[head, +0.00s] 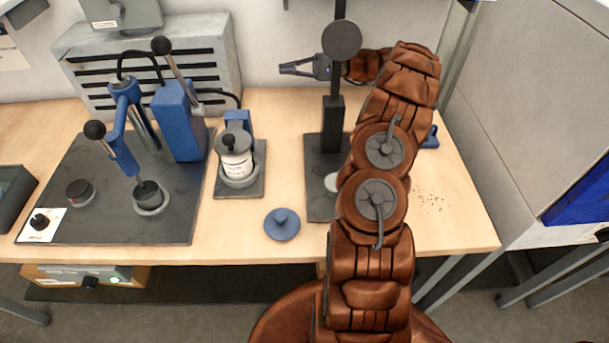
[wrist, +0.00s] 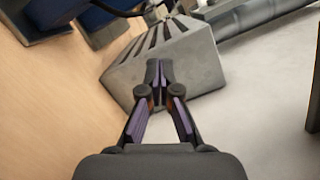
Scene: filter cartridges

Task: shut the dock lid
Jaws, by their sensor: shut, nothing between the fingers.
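The dock (head: 251,185) is a small dark plate with a grey ring-shaped holder near the middle of the table. A white labelled cartridge (head: 236,165) with a dark knob on top stands upright in it. A blue upright part (head: 238,119) rises behind the cartridge; it may be the raised dock lid, but I cannot tell for sure. A round blue cap (head: 282,224) with a knob lies on the table to the right of the dock. My gripper (head: 283,69) is shut and empty, pointing left, high near the back wall; it also shows in the wrist view (wrist: 158,72).
A blue lever press (head: 180,122) with black-knobbed levers stands left on a dark mat (head: 100,215). A grey slotted box (head: 215,65) is behind it. A dark post (head: 333,125) on a plate stands beside my arm. Bare table lies around the blue cap.

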